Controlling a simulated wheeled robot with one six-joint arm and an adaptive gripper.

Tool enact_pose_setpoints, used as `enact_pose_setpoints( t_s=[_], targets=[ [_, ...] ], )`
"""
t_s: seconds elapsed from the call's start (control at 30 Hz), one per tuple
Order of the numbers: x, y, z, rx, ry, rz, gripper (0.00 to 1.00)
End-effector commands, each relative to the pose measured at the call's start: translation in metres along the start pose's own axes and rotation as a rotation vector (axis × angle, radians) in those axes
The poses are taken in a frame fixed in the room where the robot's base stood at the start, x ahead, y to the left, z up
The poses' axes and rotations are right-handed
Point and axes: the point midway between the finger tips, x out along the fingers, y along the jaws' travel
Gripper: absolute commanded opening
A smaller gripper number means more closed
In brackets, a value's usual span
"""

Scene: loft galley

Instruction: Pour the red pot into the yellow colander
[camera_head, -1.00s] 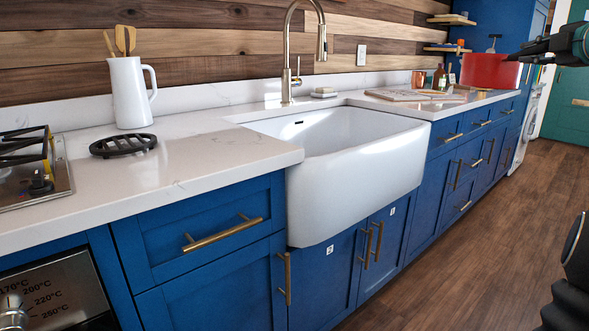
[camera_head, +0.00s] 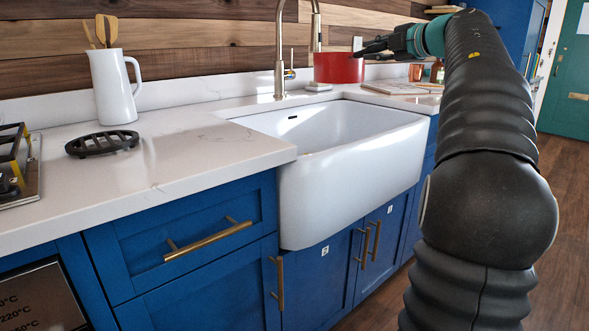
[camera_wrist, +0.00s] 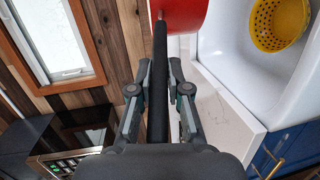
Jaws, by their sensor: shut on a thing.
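The red pot (camera_head: 338,68) is held up near the back right of the sink in the head view. It also shows at the top of the wrist view (camera_wrist: 185,14), with its long dark handle running back between my fingers. My gripper (camera_head: 366,52) is shut on that handle; its fingers also show in the wrist view (camera_wrist: 158,92). The yellow colander (camera_wrist: 280,24) lies inside the white sink (camera_head: 350,190) in the wrist view, to the right of the pot. The sink's front wall hides the colander in the head view. The pot's contents are not visible.
A white jug (camera_head: 115,90) with wooden utensils and a black trivet (camera_head: 102,143) stand on the counter left of the sink. The brass tap (camera_head: 281,55) rises behind the sink, close to the pot in the picture. A board (camera_head: 395,87) lies on the counter at right.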

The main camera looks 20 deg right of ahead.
Motion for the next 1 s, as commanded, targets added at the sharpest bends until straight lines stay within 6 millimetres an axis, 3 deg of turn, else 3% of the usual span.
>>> enact_pose_setpoints(
  t_s=[0.03,0.3,0.6,0.8,1.0],
  targets=[
    [0.007,-0.005,-0.016,-0.007,0.036,0.001,0.00],
    [0.036,-0.040,-0.087,-0.035,0.210,0.001,0.00],
    [0.051,-0.074,-0.152,-0.060,0.365,0.019,0.00],
    [0.054,-0.084,-0.172,-0.065,0.411,0.028,0.00],
    [0.054,-0.085,-0.176,-0.068,0.419,0.031,0.00]
  ],
)
